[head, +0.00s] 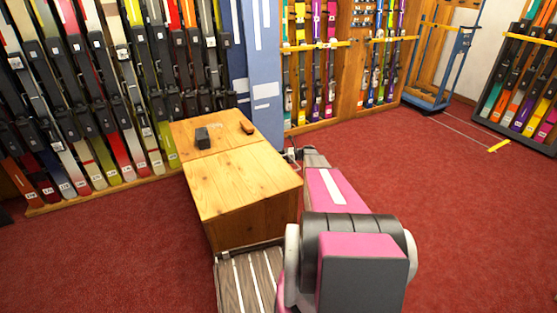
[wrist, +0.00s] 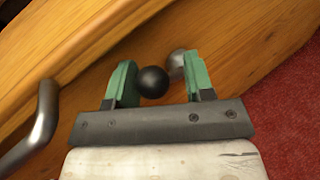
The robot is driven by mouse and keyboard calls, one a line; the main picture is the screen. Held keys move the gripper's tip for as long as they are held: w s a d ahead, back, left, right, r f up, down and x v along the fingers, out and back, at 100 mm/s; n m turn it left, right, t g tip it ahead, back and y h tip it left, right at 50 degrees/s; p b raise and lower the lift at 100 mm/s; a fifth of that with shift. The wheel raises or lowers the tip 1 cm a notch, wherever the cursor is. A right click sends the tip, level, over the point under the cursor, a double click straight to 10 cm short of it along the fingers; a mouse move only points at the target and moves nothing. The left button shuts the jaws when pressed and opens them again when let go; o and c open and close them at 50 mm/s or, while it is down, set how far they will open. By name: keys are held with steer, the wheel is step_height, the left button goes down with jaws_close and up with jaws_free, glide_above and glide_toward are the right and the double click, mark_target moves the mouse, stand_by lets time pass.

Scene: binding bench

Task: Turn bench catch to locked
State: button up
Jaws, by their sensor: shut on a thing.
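The wooden bench (head: 240,185) stands left of my arm in the head view. In the wrist view, a black ball knob (wrist: 153,83), which looks like the handle of the bench catch, sits between the green fingers of my gripper (wrist: 160,82). My gripper is shut on this knob at the bench's wooden side. A grey metal round part (wrist: 175,62) shows just behind, partly covered by the right finger. In the head view my gripper (head: 293,154) is small at the bench's right side, and the catch cannot be made out there. I cannot tell the catch's setting.
A bent metal bar (wrist: 42,128) is at the left in the wrist view. A dark block (head: 202,138) and a small brown object (head: 247,128) lie on the bench top. Ski racks (head: 110,80) line the back. Red carpet (head: 450,220) is clear at the right.

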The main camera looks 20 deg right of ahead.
steer(key=shift+w+r+m+g+h, duration=0.3)
steer(key=shift+m, duration=0.5)
steer(key=o, duration=1)
steer(key=shift+c, duration=0.2)
